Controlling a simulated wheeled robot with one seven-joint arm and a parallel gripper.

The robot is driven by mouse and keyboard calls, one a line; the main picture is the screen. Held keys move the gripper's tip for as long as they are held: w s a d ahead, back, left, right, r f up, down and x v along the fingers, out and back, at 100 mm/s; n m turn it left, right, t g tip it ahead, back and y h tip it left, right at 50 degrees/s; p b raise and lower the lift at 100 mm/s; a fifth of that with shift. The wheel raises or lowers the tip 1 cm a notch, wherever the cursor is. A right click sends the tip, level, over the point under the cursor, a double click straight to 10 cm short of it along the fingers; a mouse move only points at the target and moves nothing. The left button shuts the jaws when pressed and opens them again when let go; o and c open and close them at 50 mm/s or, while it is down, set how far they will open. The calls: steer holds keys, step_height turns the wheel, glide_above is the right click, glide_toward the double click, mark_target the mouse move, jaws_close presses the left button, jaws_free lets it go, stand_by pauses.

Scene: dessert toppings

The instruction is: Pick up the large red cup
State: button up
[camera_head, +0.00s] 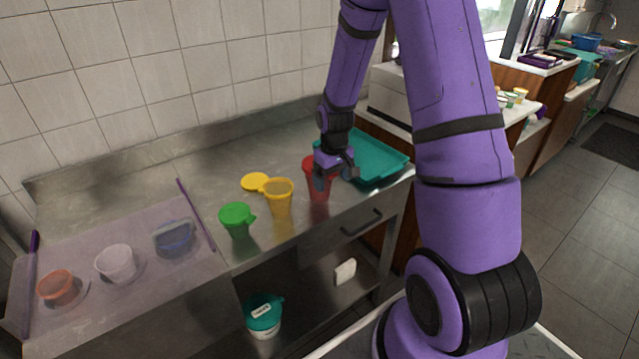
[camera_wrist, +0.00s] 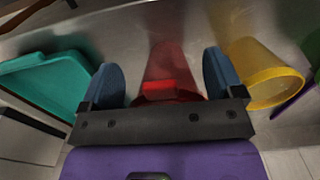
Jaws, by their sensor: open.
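The large red cup (camera_head: 318,183) stands upright on the steel counter, just left of the teal tray. My gripper (camera_head: 335,180) is at the cup, its fingers low beside the cup's upper part. In the wrist view the red cup (camera_wrist: 172,72) lies between the two blue fingertips of my gripper (camera_wrist: 163,80). The fingers are apart, one on each side of the cup, with a visible gap at least on the right. Part of the cup's rim is hidden behind the gripper's dark bar.
A yellow cup (camera_head: 279,199) stands close left of the red cup, with a green cup (camera_head: 238,221) further left. A yellow lid (camera_head: 255,182) lies behind. The teal tray (camera_head: 385,172) is close on the right. A clear sneeze guard (camera_head: 130,225) covers containers at left.

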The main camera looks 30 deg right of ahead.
steer(key=shift+f, duration=0.45)
steer(key=c, duration=1.5)
steer(key=shift+r, duration=0.15)
